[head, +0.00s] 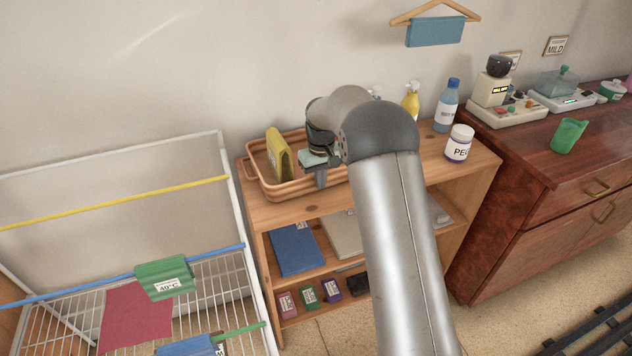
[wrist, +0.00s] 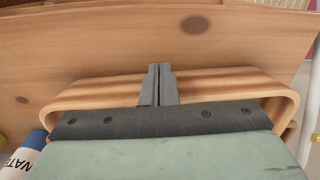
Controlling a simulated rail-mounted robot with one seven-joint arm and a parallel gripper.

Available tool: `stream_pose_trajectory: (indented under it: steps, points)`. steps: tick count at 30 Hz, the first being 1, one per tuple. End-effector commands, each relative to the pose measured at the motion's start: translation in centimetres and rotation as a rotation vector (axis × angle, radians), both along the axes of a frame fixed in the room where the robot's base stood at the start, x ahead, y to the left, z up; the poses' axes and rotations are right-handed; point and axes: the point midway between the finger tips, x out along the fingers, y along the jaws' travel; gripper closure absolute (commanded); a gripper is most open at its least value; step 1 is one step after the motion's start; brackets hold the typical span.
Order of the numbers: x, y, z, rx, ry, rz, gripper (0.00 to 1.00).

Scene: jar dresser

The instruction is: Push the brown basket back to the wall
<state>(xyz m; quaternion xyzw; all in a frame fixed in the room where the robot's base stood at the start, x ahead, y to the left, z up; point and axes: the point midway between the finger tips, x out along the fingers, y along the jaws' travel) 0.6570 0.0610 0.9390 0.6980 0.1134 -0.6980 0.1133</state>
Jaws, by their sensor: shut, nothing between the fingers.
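The brown basket (head: 285,188) stands on top of the wooden shelf unit, at its left end, with a yellow folded cloth (head: 277,153) in it. My gripper (head: 320,180) is shut and empty, with its fingers pointing down at the basket's front wall. In the wrist view the shut fingertips (wrist: 159,68) overlap the basket's wall (wrist: 225,84) near its middle. I cannot tell whether they touch it. My arm hides the basket's right part in the head view, and my gripper body hides much of its inside in the wrist view.
A yellow bottle (head: 410,102), a blue bottle (head: 447,106) and a white jar (head: 459,143) stand to the right on the shelf top (head: 485,160). A white drying rack (head: 232,170) is close on the left. The wall (head: 250,70) is behind.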

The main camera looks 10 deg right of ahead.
Motion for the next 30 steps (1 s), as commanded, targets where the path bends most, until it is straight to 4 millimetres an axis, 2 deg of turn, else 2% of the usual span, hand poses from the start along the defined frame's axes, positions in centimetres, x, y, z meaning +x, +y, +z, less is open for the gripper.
stream_pose_trajectory:
  steps: [5, 8, 12, 24, 30]
  points:
    - [-0.5, -0.1, -0.1, 0.000, 0.000, 0.001, 1.00]
    - [-1.6, -0.4, -0.2, 0.000, -0.001, 0.000, 1.00]
    - [-3.9, -1.1, -0.3, 0.000, -0.001, 0.000, 1.00]
    - [-3.8, -1.1, 7.8, 0.000, -0.004, 0.002, 1.00]
    - [-3.8, -1.1, 9.7, 0.000, -0.001, 0.002, 1.00]
